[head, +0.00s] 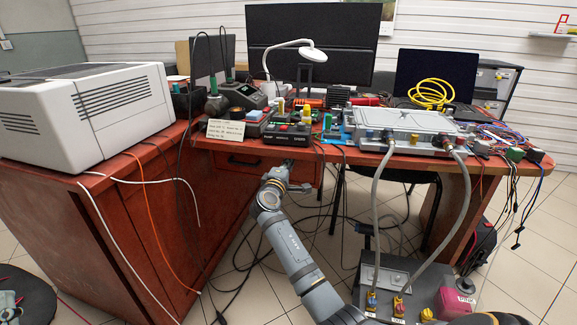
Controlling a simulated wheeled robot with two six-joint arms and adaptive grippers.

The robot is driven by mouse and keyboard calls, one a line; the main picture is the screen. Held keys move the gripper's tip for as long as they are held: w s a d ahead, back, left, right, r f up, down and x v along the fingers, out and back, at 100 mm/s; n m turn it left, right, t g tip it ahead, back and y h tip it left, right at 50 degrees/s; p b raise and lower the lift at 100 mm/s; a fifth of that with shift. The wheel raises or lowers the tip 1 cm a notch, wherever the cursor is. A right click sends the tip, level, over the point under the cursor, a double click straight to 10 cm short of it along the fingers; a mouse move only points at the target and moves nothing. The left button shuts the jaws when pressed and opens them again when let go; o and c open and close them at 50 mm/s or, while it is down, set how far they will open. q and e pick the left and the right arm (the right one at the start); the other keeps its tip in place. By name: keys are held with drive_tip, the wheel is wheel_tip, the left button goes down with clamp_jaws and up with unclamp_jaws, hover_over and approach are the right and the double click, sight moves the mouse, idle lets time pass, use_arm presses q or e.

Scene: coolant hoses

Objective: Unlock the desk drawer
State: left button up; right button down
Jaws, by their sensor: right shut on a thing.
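The desk drawer (230,160) is a reddish-brown front under the desktop, left of the middle of the head view, and it looks shut. A dark handle shows on its left part. My right gripper (287,167) is at the right part of the drawer front, just below the desktop edge. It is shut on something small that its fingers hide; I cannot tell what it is. No lock can be made out behind the gripper.
The desktop (336,154) overhangs the gripper, with a handwritten card (225,130) and a black toolbox-like device (288,134) near its edge. Grey hoses (375,215) hang at the right to a floor unit (385,285). Cables (240,260) lie on the floor.

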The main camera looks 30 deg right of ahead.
drive_tip(key=c, duration=1.4)
unclamp_jaws()
drive_tip(key=v, duration=0.7)
drive_tip(key=shift+s+a, duration=0.15)
drive_tip(key=shift+a, duration=0.05)
drive_tip(key=shift+f, duration=0.1)
